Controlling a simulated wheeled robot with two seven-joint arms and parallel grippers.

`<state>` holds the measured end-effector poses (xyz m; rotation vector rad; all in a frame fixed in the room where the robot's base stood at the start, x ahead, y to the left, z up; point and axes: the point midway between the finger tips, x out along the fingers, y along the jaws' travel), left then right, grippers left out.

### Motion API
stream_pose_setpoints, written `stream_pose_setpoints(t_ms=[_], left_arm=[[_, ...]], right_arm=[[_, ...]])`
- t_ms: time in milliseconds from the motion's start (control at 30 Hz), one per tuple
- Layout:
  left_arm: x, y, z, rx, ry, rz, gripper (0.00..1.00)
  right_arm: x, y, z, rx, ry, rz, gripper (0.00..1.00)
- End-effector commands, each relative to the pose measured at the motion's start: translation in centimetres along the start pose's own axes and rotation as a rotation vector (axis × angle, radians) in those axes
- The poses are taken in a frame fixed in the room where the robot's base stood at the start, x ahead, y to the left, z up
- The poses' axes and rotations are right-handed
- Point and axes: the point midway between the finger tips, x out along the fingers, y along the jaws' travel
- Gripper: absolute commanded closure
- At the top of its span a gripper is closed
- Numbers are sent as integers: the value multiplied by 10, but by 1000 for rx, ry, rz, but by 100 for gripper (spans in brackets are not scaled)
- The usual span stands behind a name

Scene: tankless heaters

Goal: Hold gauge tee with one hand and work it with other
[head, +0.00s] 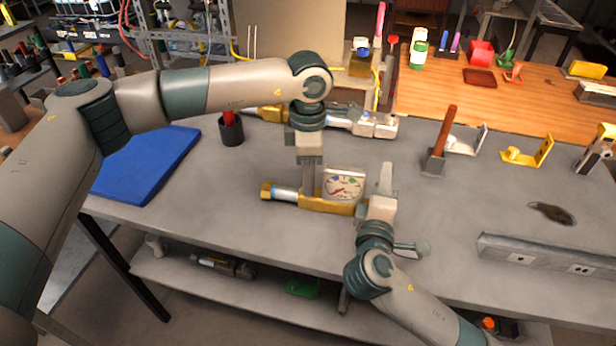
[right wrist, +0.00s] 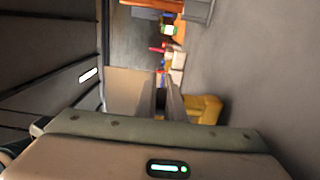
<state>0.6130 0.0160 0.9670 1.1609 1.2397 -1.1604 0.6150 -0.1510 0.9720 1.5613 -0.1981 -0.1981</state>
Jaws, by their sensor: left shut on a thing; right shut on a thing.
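The gauge tee lies level at the front middle of the grey workbench, with a brass-yellow body (head: 318,204), a silver-and-brass fitting on its left end and a square white dial (head: 343,186) facing up. My left gripper (head: 308,188) comes down from above and is shut on the tee's body just left of the dial. My right gripper (head: 385,182) reaches in from the front right and is shut at the tee's right end. Part of the yellow body (right wrist: 207,108) shows beside a finger in the right wrist view. The fingers hide the grasped spots.
Behind the tee lies another brass and silver fitting (head: 372,123). A dark cup (head: 231,132) and blue mat (head: 150,165) are at left. A hammer (head: 437,160), brackets (head: 528,152) and a grey rail (head: 545,258) are at right. The bench's front edge is close to the tee.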

Motion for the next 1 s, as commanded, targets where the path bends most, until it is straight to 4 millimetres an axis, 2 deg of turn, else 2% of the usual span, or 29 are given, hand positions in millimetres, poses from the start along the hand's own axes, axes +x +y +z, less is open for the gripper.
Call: stream_pose_setpoints(t_ms=[1000], left_arm=[[-1, 0, 0, 919, 1, 3, 100]], right_arm=[[0, 0, 0, 0, 0, -1, 100]])
